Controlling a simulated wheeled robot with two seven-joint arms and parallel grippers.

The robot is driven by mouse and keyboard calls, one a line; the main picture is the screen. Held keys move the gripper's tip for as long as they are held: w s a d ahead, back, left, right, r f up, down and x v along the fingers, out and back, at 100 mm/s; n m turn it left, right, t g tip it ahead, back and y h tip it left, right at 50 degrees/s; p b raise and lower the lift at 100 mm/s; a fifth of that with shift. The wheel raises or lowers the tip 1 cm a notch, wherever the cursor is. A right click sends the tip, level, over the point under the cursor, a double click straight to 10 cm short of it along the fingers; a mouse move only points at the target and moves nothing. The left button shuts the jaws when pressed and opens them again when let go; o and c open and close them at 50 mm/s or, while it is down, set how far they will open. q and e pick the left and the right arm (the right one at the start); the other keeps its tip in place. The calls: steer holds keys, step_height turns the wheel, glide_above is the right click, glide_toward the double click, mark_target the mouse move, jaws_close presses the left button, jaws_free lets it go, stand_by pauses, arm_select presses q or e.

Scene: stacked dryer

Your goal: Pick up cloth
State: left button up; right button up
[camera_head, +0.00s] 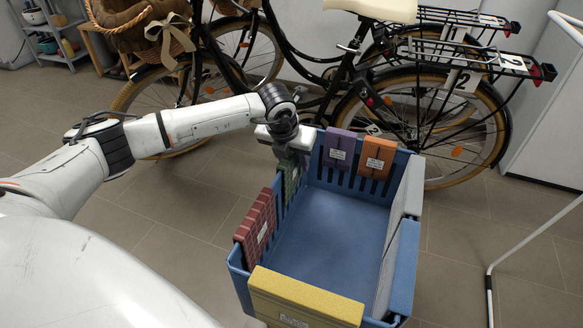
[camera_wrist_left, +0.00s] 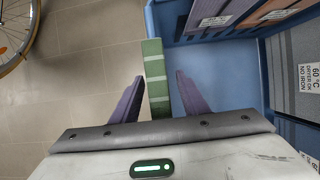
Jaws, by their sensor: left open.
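A blue crate (camera_head: 313,232) has folded cloths hung over its walls. The green cloth (camera_head: 290,172) hangs on the left wall near the back corner, partly hidden by my left gripper (camera_head: 289,154). In the left wrist view, the two fingers of the left gripper (camera_wrist_left: 158,76) are open, one on either side of the green cloth (camera_wrist_left: 155,62), with gaps showing. A red checked cloth (camera_head: 257,229) hangs nearer on the left wall. Purple (camera_head: 339,150) and orange (camera_head: 377,157) cloths hang at the back. A yellow cloth (camera_head: 305,298) covers the front wall. My right gripper is not in view.
Grey (camera_head: 408,190) and blue (camera_head: 404,268) cloths hang on the crate's right wall. Bicycles (camera_head: 433,110) stand close behind the crate. A thin white frame (camera_head: 515,250) stands at the right. Tiled floor (camera_head: 200,205) is clear left of the crate.

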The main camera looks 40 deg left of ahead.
arm_select(q)
steer(key=shift+f, duration=0.2)
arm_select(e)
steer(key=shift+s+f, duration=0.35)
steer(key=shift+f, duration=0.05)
arm_select(q)
steer(key=shift+c, duration=0.5)
jaws_close()
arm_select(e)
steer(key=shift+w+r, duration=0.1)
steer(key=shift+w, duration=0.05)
arm_select(q)
steer(key=shift+r, duration=0.1)
